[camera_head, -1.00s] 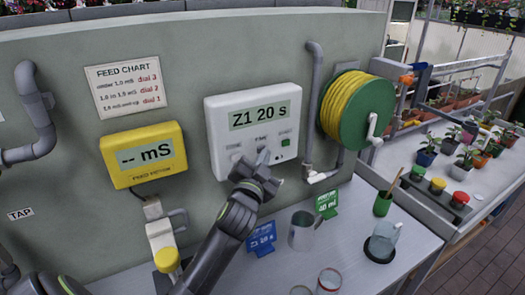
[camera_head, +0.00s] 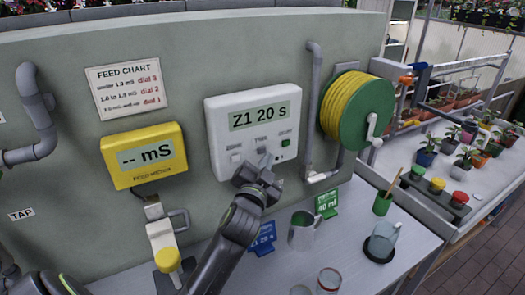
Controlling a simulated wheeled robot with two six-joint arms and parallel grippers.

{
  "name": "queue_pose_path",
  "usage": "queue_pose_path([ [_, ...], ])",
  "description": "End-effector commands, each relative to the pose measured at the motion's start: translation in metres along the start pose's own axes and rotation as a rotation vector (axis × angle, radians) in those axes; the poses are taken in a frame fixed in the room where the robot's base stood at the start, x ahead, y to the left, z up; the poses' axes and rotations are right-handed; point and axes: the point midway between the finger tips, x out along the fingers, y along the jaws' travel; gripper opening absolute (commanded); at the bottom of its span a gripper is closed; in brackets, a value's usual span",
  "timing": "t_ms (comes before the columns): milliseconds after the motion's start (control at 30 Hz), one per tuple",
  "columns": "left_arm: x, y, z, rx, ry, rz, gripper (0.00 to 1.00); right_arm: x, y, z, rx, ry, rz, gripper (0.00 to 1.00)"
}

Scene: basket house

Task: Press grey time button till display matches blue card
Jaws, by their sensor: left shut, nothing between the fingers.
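The white control box (camera_head: 211,125) on the grey-green wall has a display (camera_head: 258,115) that reads "Z1 20 s". Below the display are a zone button (camera_head: 236,158), the grey time button (camera_head: 262,151) and a green start button (camera_head: 286,143). My left gripper (camera_head: 266,160) is shut and empty, just below the time button; whether it touches the button is hard to tell. The blue card (camera_head: 262,240) stands on the bench behind my arm. Its left part is hidden; "20 s" is readable. My right gripper is not in view.
A yellow meter (camera_head: 145,155) hangs left of the box, and a green hose reel (camera_head: 365,110) right of it. A metal cup (camera_head: 301,232), a green card (camera_head: 326,203) and a glass (camera_head: 328,280) stand on the bench below.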

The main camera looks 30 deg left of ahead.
Motion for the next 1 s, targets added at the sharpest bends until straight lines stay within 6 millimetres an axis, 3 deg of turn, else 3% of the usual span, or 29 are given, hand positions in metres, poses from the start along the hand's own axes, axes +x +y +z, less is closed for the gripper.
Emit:
queue_pose_path([
  [167, -0.003, 0.002, -0.002, -0.002, 0.0, 0.001, 0.0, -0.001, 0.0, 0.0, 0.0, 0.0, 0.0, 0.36],
  [600, -0.032, 0.023, -0.023, -0.004, -0.001, 0.001, 0.0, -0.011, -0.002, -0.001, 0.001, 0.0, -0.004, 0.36],
  [1000, -0.035, 0.025, -0.025, 0.0, 0.0, 0.0, 0.0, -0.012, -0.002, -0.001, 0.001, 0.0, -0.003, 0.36],
])
